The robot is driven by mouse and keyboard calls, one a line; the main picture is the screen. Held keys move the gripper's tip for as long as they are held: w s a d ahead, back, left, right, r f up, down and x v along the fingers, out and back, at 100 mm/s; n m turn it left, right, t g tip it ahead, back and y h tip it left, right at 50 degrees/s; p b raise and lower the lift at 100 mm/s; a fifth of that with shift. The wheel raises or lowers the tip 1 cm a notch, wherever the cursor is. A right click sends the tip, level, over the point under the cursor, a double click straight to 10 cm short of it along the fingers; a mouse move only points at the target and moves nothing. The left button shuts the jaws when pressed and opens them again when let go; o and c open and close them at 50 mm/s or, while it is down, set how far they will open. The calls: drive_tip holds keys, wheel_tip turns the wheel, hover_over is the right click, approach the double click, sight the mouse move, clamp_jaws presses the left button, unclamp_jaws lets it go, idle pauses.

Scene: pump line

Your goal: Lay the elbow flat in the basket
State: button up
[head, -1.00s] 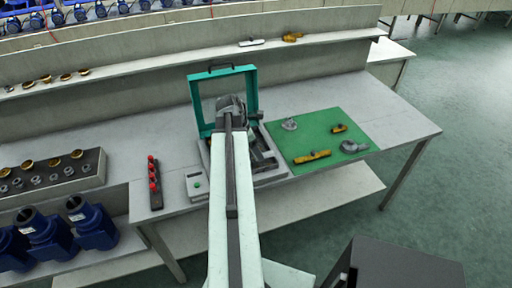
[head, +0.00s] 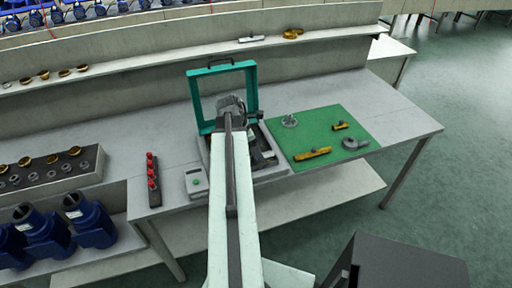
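A teal-framed unit (head: 252,92) with a handle on its raised frame stands on the bench, with a grey open tray-like base (head: 283,170) in front. I take this base for the basket; its inside is largely hidden by my arm. My gripper (head: 231,108) is at the far end of my arm, over this unit, seen from behind. Its fingers are hidden, so I cannot see whether it is open or holds anything. I cannot make out the elbow for certain. A grey curved part (head: 354,143) and a grey flanged part (head: 290,121) lie on the green mat.
The green mat (head: 330,165) right of the unit also bears two yellow tools (head: 312,153). A grey box with a green button (head: 196,181) and a rack of red-topped pieces (head: 152,170) stand at left. Bare bench (head: 400,125) lies right of the mat.

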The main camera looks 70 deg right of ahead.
drive_tip(key=shift+f+b, duration=1.15)
drive_tip(key=shift+f, duration=0.1)
drive_tip(key=o, duration=1.6)
drive_tip(key=shift+c, duration=0.2)
drive_tip(key=p+v, duration=0.7)
drive_tip(key=v, duration=0.1)
drive_tip(key=shift+w+f, duration=0.1)
drive_tip(key=shift+w, duration=0.1)
